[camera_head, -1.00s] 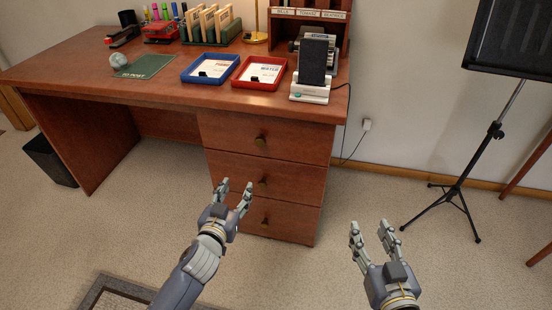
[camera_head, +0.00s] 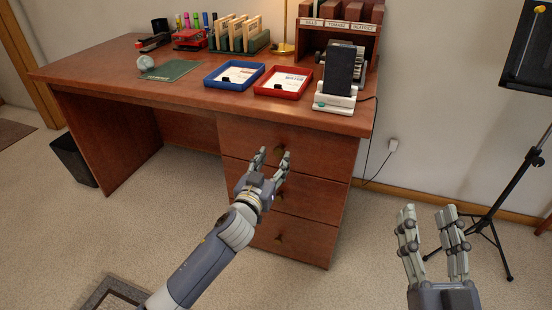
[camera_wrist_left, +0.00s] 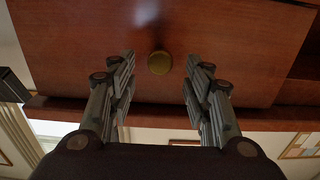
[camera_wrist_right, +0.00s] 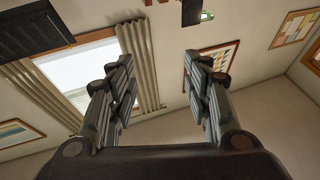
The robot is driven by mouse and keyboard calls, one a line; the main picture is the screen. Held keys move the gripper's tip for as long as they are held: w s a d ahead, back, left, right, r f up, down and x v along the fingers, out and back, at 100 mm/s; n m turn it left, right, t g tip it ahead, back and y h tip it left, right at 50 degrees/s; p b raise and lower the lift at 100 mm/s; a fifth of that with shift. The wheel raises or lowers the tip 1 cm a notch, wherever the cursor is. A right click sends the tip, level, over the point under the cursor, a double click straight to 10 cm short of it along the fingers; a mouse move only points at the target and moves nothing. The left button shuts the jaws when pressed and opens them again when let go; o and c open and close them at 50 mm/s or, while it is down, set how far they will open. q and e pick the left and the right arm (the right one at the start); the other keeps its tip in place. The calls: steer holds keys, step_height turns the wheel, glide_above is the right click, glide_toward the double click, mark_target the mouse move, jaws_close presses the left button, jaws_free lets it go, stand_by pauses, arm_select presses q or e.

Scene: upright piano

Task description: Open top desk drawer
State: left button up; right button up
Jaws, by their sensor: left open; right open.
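The wooden desk (camera_head: 110,80) has a stack of drawers at its right end. The top drawer (camera_head: 325,150) is shut, its front flush, with a round brass knob (camera_head: 279,149). My left gripper (camera_head: 273,154) is open in front of the top drawer, fingers pointing at it. In the left wrist view the knob (camera_wrist_left: 159,63) shows between and beyond the two spread fingers, with space on both sides. Whether the fingertips reach around it I cannot tell. My right gripper (camera_head: 429,212) is open and empty, to the right of the desk over the carpet.
Two lower drawers with knobs (camera_head: 278,196) (camera_head: 279,238) are shut. Blue and red trays (camera_head: 232,86) (camera_head: 282,94) and a black-and-white device (camera_head: 338,85) stand on the desktop. A black music stand (camera_head: 515,180) is at the right.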

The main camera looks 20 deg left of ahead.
arm_select(q)
steer(key=shift+w, duration=1.35)
arm_select(e)
steer(key=shift+s+r+t, duration=0.3)
steer(key=shift+r+t, duration=0.1)
steer(key=shift+r, duration=0.25)
steer(key=shift+s+r+t, duration=0.25)
steer(key=shift+r+t, duration=0.15)
steer(key=shift+r, duration=0.2)
arm_select(q)
jaws_close()
